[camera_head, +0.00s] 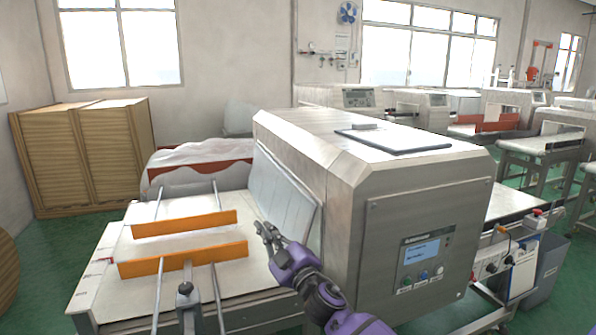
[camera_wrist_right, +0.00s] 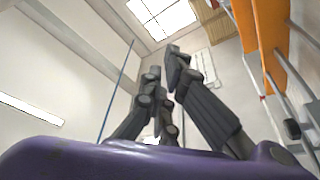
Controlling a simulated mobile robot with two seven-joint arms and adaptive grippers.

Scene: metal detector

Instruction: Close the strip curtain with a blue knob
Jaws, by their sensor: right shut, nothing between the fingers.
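The strip curtain (camera_head: 284,192) is a pale grey, translucent sheet at the left opening of the metal detector (camera_head: 375,165). It slants outward over the conveyor, its lower edge away from the housing. I cannot make out a blue knob on the curtain. My right gripper (camera_head: 265,230) is shut and empty, just left of the curtain's lower part, above the conveyor belt; I cannot tell whether it touches the curtain. Its dark fingers (camera_wrist_right: 165,65) point upward in the right wrist view. My left gripper is not in view.
Two orange guide rails (camera_head: 185,223) on metal rods stand over the conveyor at left. A control panel (camera_head: 421,262) with a screen and small coloured buttons is on the housing's front. Wooden cabinets (camera_head: 85,155) stand behind at left; other machines are at right.

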